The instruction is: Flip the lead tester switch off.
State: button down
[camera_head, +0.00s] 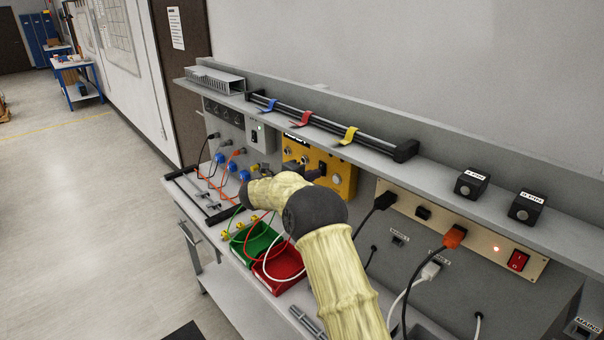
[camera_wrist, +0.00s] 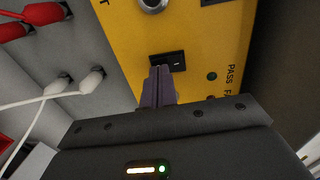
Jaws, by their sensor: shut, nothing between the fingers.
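The lead tester is a yellow box (camera_head: 344,187) on the back panel of the bench, partly hidden behind my arm in the head view. In the wrist view its yellow face (camera_wrist: 200,35) fills the upper middle. Its switch is a small black rocker (camera_wrist: 178,60) with a pale mark on its right half. My gripper (camera_wrist: 159,73) is shut and empty, with its fingertips in front of the rocker's lower left part. I cannot tell whether they touch it. In the head view my gripper (camera_head: 314,174) is a small dark shape against the tester.
Red plugs (camera_wrist: 40,14) and white plugs (camera_wrist: 92,80) stick out of the grey panel left of the tester. A green bin (camera_head: 243,250) and a red bin (camera_head: 268,275) stand below my arm. The shelf (camera_head: 430,170) runs above the tester.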

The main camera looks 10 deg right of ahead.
jog(key=shift+w+d+f+b, duration=0.1)
jog(key=shift+d+f+b, duration=0.05)
jog(key=shift+b, duration=0.2)
jog(key=b, duration=0.2)
jog(key=h+b, duration=0.1)
jog(key=b, duration=0.1)
jog(key=shift+w+d+f+t, duration=0.1)
jog(key=shift+d+f+t, duration=0.2)
jog(key=shift+t, duration=0.1)
jog(key=shift+r, duration=0.4)
jog(key=f+b+v, duration=0.2)
jog(key=b+v, duration=0.4)
jog(key=v, duration=0.8)
jog(key=shift+a, duration=0.25)
